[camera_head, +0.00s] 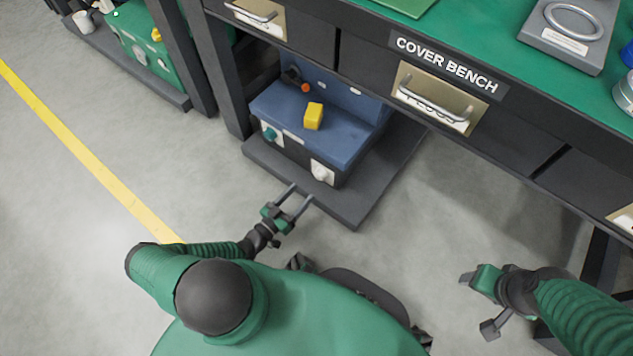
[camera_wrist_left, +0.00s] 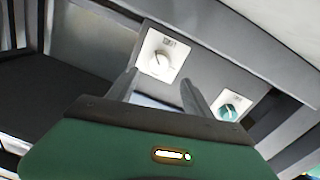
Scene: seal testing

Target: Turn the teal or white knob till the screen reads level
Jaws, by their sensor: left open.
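A blue-topped dark box (camera_head: 352,132) sits on a low grey shelf under the bench. Its front carries a teal knob (camera_head: 269,133) at the left and a white knob (camera_head: 321,172) at the right, each on a white plate. My left gripper (camera_head: 301,192) is open and empty, a short way in front of the white knob. In the left wrist view the white knob (camera_wrist_left: 160,60) shows beyond and between the fingertips, apart from them, and the teal knob (camera_wrist_left: 229,112) is to the right. My right gripper (camera_head: 478,305) is open and empty over the floor. No screen reading is visible.
A yellow block (camera_head: 314,116) is on the blue top, with an orange-tipped part (camera_head: 305,88) behind it. The bench (camera_head: 470,60) with handled drawers overhangs the box. A dark bench leg (camera_head: 222,80) stands at its left. The grey floor (camera_head: 400,230) in front is clear.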

